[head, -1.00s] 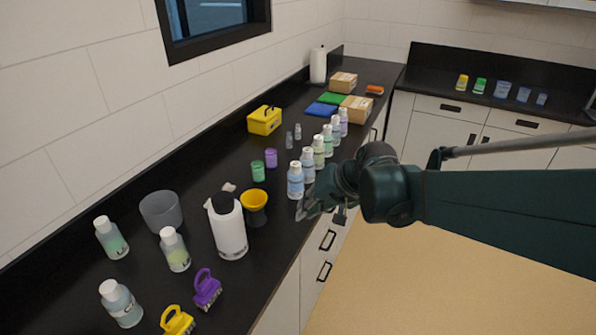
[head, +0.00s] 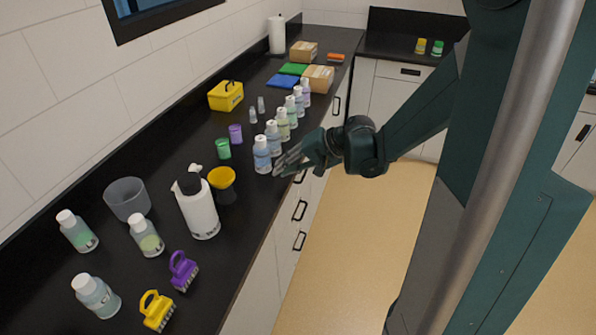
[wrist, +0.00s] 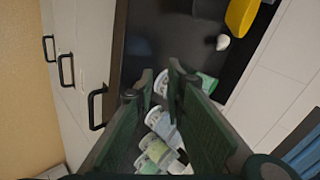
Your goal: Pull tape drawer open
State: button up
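The white drawer front under the black counter has dark bar handles in a column: an upper one partly behind my gripper, a middle handle (head: 300,210) and a lower handle (head: 299,241). All the drawers look shut; I cannot tell which holds tape. My gripper (head: 283,165) is at the counter's front edge, beside the nearest blue bottle (head: 262,155). In the wrist view my gripper (wrist: 161,77) has its fingers apart with nothing held. A near handle (wrist: 97,108) is left of the fingers there, not between them.
A row of capped bottles (head: 283,124) stands close behind my gripper. The tan floor (head: 370,240) before the drawers is clear.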

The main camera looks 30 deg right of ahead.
jog(key=w+d+f+m+t+y, duration=0.1)
jog(key=w+d+f+t+y, duration=0.1)
jog(key=w+d+f, duration=0.35)
jog(key=m+t+y+p, duration=0.1)
jog(key=t+y+p, duration=0.1)
send_near(304, 175)
jog(key=shift+w+a+f, duration=0.65)
jog(key=shift+w+f, duration=0.05)
jog(key=shift+w, duration=0.2)
jog(key=shift+a, duration=0.1)
jog(key=shift+b+x, duration=0.85)
jog(key=shift+x, duration=2.95)
jog(key=shift+r, duration=0.1)
grip_shut()
